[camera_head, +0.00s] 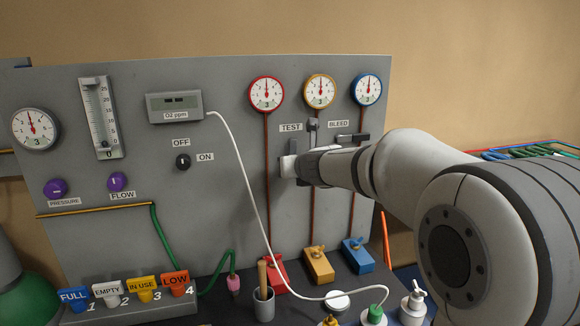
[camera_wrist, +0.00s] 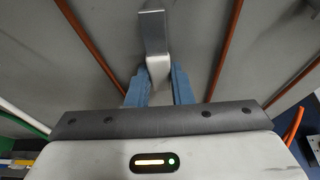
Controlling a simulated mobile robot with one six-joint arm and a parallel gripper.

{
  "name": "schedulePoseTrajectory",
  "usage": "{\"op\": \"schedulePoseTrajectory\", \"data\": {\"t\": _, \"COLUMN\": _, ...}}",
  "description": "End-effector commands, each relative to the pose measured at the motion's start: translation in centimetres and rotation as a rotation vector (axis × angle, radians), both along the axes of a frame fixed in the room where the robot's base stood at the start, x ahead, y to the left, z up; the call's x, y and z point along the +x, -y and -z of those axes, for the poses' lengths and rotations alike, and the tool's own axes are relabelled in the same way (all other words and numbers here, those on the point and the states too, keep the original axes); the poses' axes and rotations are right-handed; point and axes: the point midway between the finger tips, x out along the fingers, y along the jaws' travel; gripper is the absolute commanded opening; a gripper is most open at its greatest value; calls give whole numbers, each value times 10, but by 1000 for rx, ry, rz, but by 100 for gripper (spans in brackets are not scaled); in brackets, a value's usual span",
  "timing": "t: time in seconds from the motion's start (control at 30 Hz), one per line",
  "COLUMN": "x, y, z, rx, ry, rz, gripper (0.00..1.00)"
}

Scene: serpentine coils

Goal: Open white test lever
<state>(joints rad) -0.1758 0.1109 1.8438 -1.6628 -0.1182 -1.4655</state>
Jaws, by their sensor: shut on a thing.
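The white test lever (camera_wrist: 157,65) stands between the two blue fingers of my gripper (camera_wrist: 158,88) in the wrist view. Its far part is a grey, flat piece that reaches past the fingertips toward the grey panel. My gripper is shut on the lever. In the head view my gripper (camera_head: 292,167) is at the panel, below the TEST label (camera_head: 291,127). My own arm and gripper hide most of the lever there, so its exact angle cannot be told.
The grey panel (camera_head: 220,190) carries red, yellow and blue gauges with copper pipes. A dark handle (camera_head: 352,137) sits near the BLEED label (camera_head: 339,124). A white cable (camera_head: 240,160) hangs left of my gripper. Coloured valve blocks (camera_head: 319,265) and bottles (camera_head: 413,302) stand below.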

Motion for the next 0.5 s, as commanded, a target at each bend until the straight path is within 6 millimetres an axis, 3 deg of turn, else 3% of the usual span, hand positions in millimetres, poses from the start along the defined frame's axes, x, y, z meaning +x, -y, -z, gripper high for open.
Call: {"op": "schedulePoseTrajectory", "data": {"t": 0.5, "x": 1, "y": 4, "z": 1, "rx": -73, "ry": 20, "rz": 1, "gripper": 0}}
